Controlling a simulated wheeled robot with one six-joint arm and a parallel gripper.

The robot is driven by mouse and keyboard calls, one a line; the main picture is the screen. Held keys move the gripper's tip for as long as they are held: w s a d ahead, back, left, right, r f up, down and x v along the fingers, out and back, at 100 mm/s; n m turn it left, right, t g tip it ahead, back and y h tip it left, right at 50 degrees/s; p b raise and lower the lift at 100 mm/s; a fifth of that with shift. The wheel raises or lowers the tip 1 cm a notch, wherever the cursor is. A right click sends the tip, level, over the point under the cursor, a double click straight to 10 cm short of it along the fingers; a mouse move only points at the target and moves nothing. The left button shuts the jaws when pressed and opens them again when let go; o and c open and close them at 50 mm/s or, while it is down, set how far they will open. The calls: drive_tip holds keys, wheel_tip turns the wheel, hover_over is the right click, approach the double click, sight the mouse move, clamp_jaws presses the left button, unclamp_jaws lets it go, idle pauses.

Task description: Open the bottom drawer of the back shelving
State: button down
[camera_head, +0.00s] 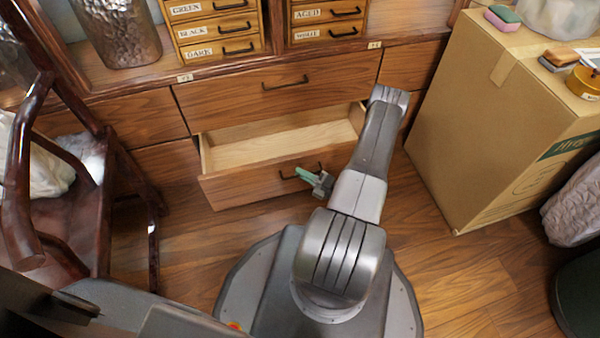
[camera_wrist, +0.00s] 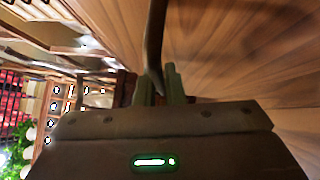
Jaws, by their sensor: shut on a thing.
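The bottom drawer (camera_head: 245,186) of the back shelving (camera_head: 145,120) stands pulled out, and its pale, empty-looking inside shows in the head view. A dark bar handle sits on its front. My gripper (camera_head: 318,180) is at this handle, with its greenish fingers beside the drawer front. In the wrist view my gripper (camera_wrist: 160,85) is shut on the dark handle (camera_wrist: 155,45), which runs up between the fingers. The wood-grained drawer front (camera_wrist: 235,50) fills the right of that view. The closed drawer (camera_head: 275,82) above has its own dark handle.
A large cardboard box (camera_head: 490,110) stands to the right of the shelving. A dark wooden chair (camera_head: 70,200) stands at the left. Small labelled drawers (camera_head: 212,30) sit on top of the shelving. Wooden floor (camera_head: 450,270) is clear between my base and the box.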

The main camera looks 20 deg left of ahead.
drive_tip(key=shift+s+d, duration=0.1)
drive_tip(key=shift+s, duration=0.05)
drive_tip(key=c, duration=1.8)
unclamp_jaws()
drive_tip(key=shift+d, duration=0.1)
drive_tip(key=p+v, duration=0.2)
drive_tip(key=v, duration=1.1)
drive_tip(key=shift+d+p, duration=0.25)
drive_tip(key=shift+p, duration=0.15)
drive_tip(key=shift+a+f, duration=0.1)
drive_tip(key=shift+a, duration=0.05)
